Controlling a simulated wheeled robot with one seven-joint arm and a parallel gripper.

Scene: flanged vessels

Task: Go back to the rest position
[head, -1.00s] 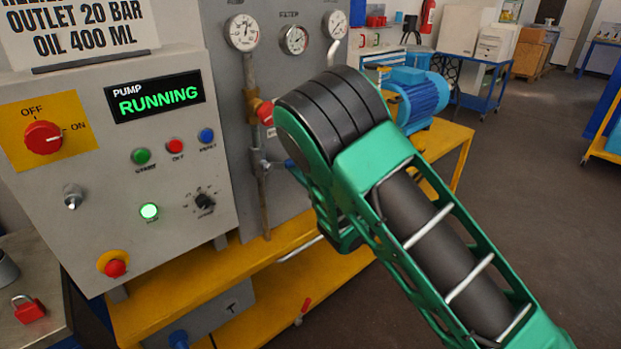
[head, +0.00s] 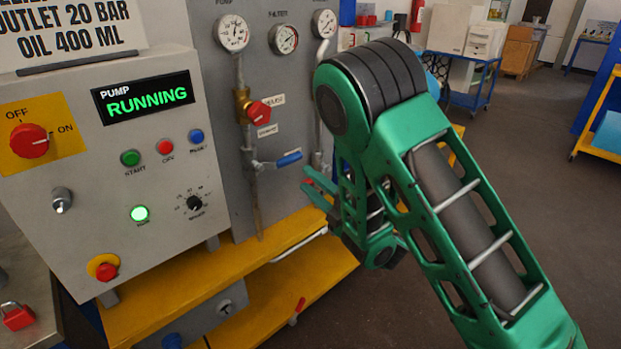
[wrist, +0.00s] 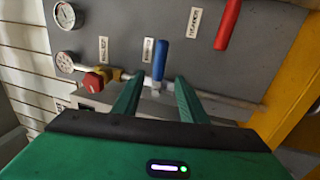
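My gripper (head: 308,183) is in front of the grey panel, below and right of the blue lever handle (head: 289,158). In the wrist view my gripper (wrist: 157,82) has its two green fingers spread with nothing between them. The blue lever handle (wrist: 160,59) appears beyond the fingertips there, apart from them. My green arm is bent, with its elbow high on the right of the head view. The pump display (head: 146,96) reads RUNNING, and the green lamp (head: 140,213) below is lit.
A red valve knob (head: 258,112) sits on the brass pipe left of my arm. Gauges (head: 233,33) line the panel top. The wrist view also shows a red lever handle (wrist: 228,24). A yellow bench (head: 325,275) runs below. Floor (head: 530,160) at right is open.

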